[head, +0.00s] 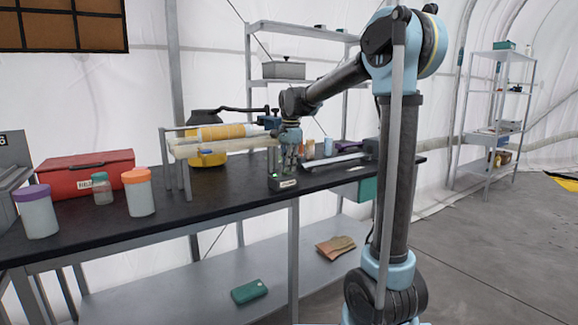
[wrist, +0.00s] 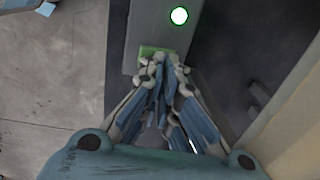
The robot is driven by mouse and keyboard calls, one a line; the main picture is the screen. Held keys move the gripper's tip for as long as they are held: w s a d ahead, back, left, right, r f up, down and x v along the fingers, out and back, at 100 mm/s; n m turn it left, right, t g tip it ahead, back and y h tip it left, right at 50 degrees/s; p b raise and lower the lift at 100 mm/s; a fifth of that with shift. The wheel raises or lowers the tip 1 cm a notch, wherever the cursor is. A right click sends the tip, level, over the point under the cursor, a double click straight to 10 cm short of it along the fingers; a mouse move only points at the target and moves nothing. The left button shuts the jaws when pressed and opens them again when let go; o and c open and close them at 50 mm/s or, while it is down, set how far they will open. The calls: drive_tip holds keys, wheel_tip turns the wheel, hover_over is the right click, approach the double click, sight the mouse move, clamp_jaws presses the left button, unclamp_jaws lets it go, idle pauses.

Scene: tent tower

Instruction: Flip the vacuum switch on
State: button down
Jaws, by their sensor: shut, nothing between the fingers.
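A small dark switch box (head: 285,184) with a pale label on its front stands near the front edge of the black bench, and a green light shows on it. In the wrist view the box (wrist: 146,22) is a grey strip with a lit white lamp (wrist: 179,15) ringed in green. A green piece (wrist: 147,50), which looks like the switch, lies just at my fingertips. My gripper (head: 287,171) points down over the box. Its fingers (wrist: 164,59) are shut and empty. They partly cover the green piece; I cannot tell if they touch it or which way it is tipped.
The black bench (head: 225,190) holds a roller rack (head: 185,150) left of my gripper, a red case (head: 85,173) and lidded jars (head: 139,194). A metal tray and small bottles (head: 328,147) stand close on the right.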

wheel_tip(320, 180, up, 11)
drive_tip(key=s+d+f+n, duration=0.3)
drive_tip(key=s+d+f, duration=0.1)
drive_tip(key=s+d, duration=0.5)
drive_tip(key=s+d+f+n, duration=0.4)
drive_tip(key=s+d+f, duration=0.2)
drive_tip(key=s+f, duration=0.6)
drive_tip(key=s+d+f+n+t, duration=0.1)
drive_tip(key=s+d+f+n, duration=0.3)
drive_tip(key=s+d+f, duration=0.3)
drive_tip(key=s+f, duration=0.5)
drive_tip(key=f, duration=0.2)
drive_tip(key=shift+f+t, duration=0.3)
drive_tip(key=shift+f, duration=0.1)
drive_tip(key=shift+w+f, duration=0.2)
drive_tip(key=shift+w, duration=0.25)
